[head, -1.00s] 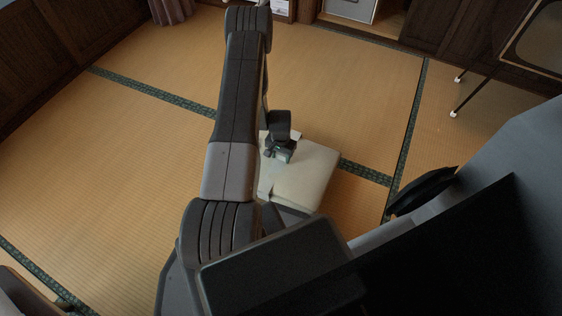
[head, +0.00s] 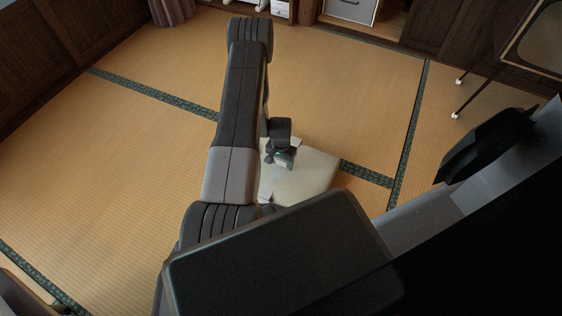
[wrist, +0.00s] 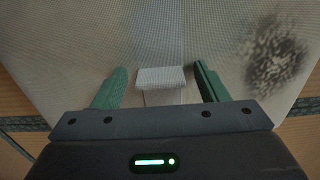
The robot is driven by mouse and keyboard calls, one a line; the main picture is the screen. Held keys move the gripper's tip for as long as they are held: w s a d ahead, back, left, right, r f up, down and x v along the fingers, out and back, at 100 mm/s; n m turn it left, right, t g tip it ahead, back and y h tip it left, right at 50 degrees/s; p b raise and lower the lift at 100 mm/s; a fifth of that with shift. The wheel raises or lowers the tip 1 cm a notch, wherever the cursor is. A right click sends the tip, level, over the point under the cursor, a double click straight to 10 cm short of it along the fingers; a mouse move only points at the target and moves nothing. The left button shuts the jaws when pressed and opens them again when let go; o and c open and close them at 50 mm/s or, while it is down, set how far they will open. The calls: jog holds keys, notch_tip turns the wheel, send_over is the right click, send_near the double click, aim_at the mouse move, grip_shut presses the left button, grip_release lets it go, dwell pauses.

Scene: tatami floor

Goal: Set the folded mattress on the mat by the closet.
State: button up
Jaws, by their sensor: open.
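The folded mattress (head: 312,178) is a thick pale cream block on the tatami, partly hidden by my arm in the head view. In the wrist view its top (wrist: 70,45) fills most of the picture, with a pale band across it, a raised white tab (wrist: 161,78) and a dark mottled stain at right. My gripper (head: 282,161) is over the mattress. In the wrist view my gripper (wrist: 160,84) is open, its green fingers on either side of the tab and apart from it. I cannot make out the mat by the closet.
An open closet (head: 395,18) with a grey box (head: 350,10) is at the back right. A television on thin legs (head: 535,40) stands at right. A curtain (head: 172,10) hangs at the back left. The tatami (head: 120,160) at left is clear.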

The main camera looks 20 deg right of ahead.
jog(key=shift+r, duration=0.15)
notch_tip(320, 180, up, 12)
jog(key=p, duration=0.4)
dwell(0.3)
